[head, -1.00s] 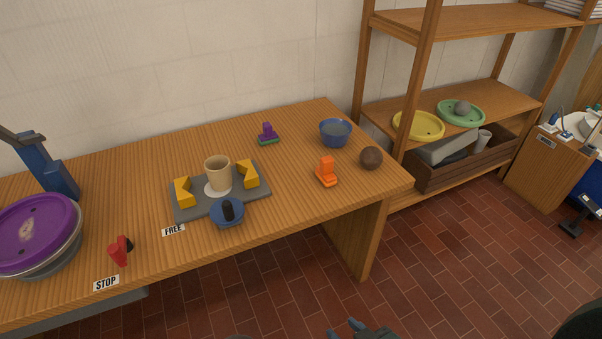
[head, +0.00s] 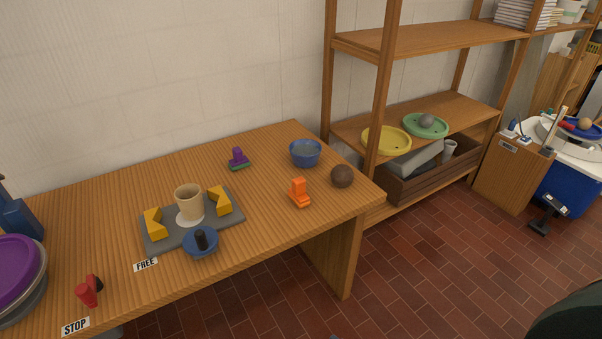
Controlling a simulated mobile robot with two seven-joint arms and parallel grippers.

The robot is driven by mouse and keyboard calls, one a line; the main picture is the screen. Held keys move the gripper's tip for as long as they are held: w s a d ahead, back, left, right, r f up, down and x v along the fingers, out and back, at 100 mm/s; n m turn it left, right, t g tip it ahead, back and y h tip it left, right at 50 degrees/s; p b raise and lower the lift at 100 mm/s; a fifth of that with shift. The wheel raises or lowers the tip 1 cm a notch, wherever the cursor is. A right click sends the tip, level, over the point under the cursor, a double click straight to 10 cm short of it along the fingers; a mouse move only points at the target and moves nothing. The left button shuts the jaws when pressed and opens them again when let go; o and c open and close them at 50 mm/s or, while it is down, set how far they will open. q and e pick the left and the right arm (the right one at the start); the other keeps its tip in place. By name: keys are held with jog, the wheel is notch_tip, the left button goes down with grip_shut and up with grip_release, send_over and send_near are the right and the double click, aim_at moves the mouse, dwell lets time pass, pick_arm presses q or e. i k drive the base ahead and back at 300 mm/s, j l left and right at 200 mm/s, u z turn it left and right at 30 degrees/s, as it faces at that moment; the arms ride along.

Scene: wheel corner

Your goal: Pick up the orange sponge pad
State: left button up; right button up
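The orange sponge pad (head: 300,193) sits on the wooden table near its right end. It has a flat base and an upright block-shaped grip on top. A brown ball (head: 342,176) is just to its right, and a blue bowl (head: 305,153) stands behind it. Nothing holds the orange pad. Neither of my grippers can be made out in the head view now.
A grey board (head: 168,243) with yellow blocks and a beige cup (head: 189,203) is left of the pad. A blue knobbed disc (head: 201,243) is in front. A purple-and-green pad (head: 238,159) lies behind. Shelves (head: 445,115) stand right; brick floor (head: 420,270) is open.

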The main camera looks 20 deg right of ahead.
aim_at(296, 193)
jog(key=l+u, duration=0.2)
jog(key=u, duration=0.15)
jog(key=l+u, duration=0.25)
jog(key=u, duration=0.15)
jog(key=l+u, duration=0.2)
jog(key=u, duration=0.15)
jog(key=k+l+u, duration=0.1)
jog(key=l, duration=0.25)
jog(key=k+l+u, duration=0.15)
jog(key=l, duration=0.25)
jog(key=l+u, duration=0.1)
jog(key=l, duration=0.25)
